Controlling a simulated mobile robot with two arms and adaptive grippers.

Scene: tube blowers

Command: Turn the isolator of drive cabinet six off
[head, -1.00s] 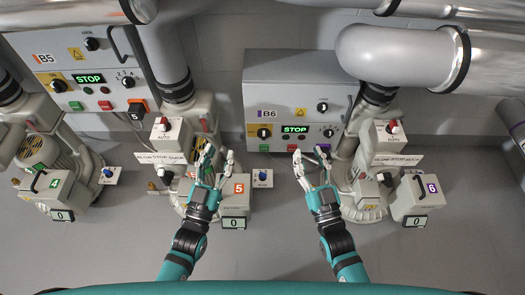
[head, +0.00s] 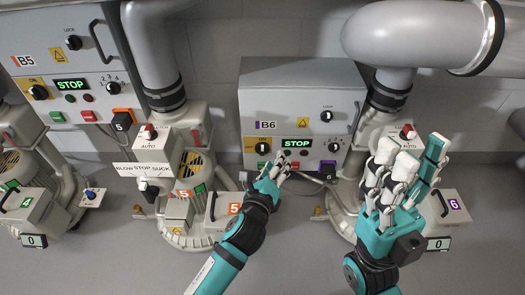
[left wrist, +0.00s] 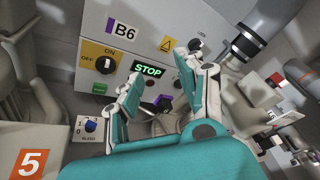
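Drive cabinet six (head: 255,100) is a grey box labelled B6, at the centre of the head view. Its isolator (head: 263,148) is a black knob on a yellow plate at the cabinet's lower left. The isolator (left wrist: 105,63) also shows in the left wrist view, with ON marked above it and OFF to its left; its knob looks near upright. My left gripper (head: 273,174) is open and empty, just below and in front of the panel, apart from the knob. My right gripper (head: 412,150) is raised near the head camera at right, its fingers apart and empty.
The green STOP display (head: 296,143) and a lock knob (head: 327,116) share the panel. A black and purple plug (head: 328,168) sits below it. Cabinet B5 (head: 45,65) and a large pipe (head: 150,45) stand left. Blower six's unit (head: 455,205) is at right.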

